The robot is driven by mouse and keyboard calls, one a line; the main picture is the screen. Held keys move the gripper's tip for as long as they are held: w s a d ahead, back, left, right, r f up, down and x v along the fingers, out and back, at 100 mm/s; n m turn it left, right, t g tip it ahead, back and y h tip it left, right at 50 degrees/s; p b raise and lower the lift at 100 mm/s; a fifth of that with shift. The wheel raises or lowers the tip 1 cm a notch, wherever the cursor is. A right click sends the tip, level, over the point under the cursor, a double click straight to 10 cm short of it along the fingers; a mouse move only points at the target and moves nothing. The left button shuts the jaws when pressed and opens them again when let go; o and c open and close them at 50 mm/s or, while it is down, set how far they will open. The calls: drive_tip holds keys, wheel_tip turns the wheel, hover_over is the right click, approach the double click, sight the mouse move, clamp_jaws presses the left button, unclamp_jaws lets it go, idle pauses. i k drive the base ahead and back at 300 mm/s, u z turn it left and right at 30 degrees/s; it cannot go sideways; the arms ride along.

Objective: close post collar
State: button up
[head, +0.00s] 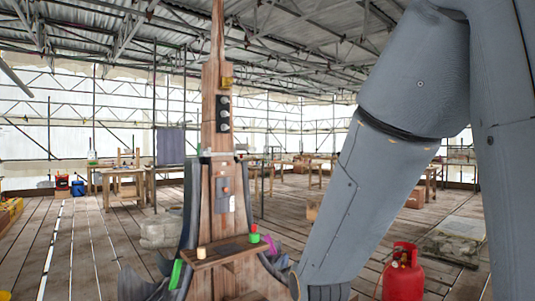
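The wooden post (208,128) of the spire stands upright left of centre in the head view and narrows to a thin spike at the top. A thin grey band (217,155) runs across it about halfway up, above a wider wooden lower part. It may be the collar; I cannot tell whether it is open or closed. A small brass-coloured fitting (226,82) and a dark panel with round knobs (223,113) sit higher on the post. My arm comes down on the right, and my gripper is out of view below the frame.
A small wooden shelf (218,252) juts from the post's front, with a yellowish cup (201,253) and a green and red item (254,234) on it. A red gas cylinder (403,272) stands at the lower right. Workbenches (122,178) stand behind. Plank floor is open at left.

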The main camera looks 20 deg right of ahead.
sight(243, 146)
drive_tip(key=z, duration=0.1)
drive_tip(key=i, duration=1.3)
